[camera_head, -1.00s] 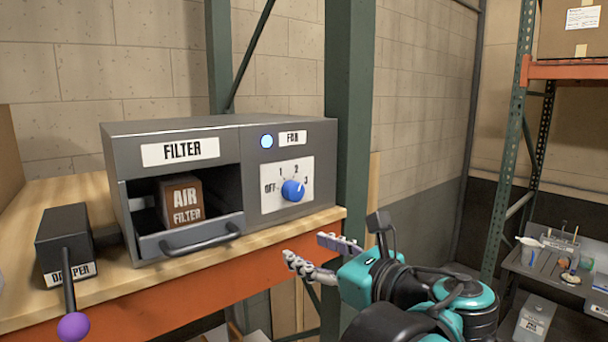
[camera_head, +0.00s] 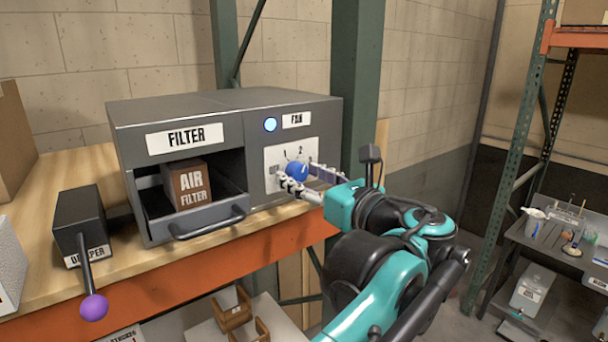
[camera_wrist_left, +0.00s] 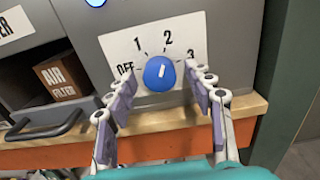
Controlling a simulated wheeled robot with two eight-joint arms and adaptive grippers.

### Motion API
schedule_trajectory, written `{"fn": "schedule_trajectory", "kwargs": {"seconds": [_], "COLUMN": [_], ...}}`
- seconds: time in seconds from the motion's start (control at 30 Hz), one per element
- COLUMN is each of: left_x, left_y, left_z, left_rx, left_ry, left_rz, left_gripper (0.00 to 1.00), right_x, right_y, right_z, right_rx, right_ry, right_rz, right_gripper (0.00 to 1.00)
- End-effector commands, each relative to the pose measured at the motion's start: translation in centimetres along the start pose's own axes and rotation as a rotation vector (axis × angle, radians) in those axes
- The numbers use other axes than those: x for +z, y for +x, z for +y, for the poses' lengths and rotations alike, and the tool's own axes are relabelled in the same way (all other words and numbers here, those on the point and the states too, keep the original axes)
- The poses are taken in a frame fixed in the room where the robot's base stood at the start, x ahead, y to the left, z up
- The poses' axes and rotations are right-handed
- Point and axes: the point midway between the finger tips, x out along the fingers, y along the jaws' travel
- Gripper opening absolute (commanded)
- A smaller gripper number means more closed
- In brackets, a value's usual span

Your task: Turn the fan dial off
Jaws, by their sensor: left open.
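The blue fan dial (camera_head: 297,172) is on a white plate on the right front of the grey box; the wrist view shows the dial (camera_wrist_left: 159,73) with OFF at its left, 1 and 2 above and 3 at its right. Its short white mark points up and slightly right, roughly toward 2; the exact setting is hard to tell. My left gripper (camera_head: 307,181) is open in front of the dial. In the wrist view its fingers (camera_wrist_left: 163,92) stand either side of the dial, with no clear contact. My right gripper is out of view.
A blue light (camera_head: 270,124) glows above the dial. An open filter drawer (camera_head: 208,223) holds an air filter (camera_head: 187,184) to the left. A damper box (camera_head: 80,222) with a purple-knobbed lever stands farther left. A green post (camera_head: 353,100) rises right of the box.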

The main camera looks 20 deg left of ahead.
Motion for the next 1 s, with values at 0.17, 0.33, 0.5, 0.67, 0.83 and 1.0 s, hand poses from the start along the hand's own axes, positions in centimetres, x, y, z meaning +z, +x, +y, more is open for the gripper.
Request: {"fn": "schedule_trajectory", "kwargs": {"seconds": [0.17,0.33,0.5,0.67,0.83,1.0], "left_x": [-0.03,-0.03,-0.02,-0.02,-0.02,0.0], "left_y": [-0.02,-0.03,-0.03,-0.03,-0.02,-0.02], "left_z": [0.0,0.0,-0.01,-0.01,-0.03,-0.06], "left_rx": [0.0,0.0,0.0,0.0,0.0,0.0], "left_ry": [0.0,0.0,-0.002,-0.026,-0.099,-0.225], "left_rz": [0.0,0.0,0.0,0.0,0.0,0.0], "left_gripper": [0.45,0.03,0.03,0.03,0.03,0.03], "right_x": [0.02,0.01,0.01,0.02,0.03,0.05], "right_y": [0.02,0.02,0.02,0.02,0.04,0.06], "right_z": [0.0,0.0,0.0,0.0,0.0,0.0], "right_rx": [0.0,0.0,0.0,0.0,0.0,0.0], "right_ry": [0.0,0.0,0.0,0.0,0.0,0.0], "right_rz": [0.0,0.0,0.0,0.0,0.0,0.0], "right_gripper": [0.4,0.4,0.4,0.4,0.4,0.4]}}
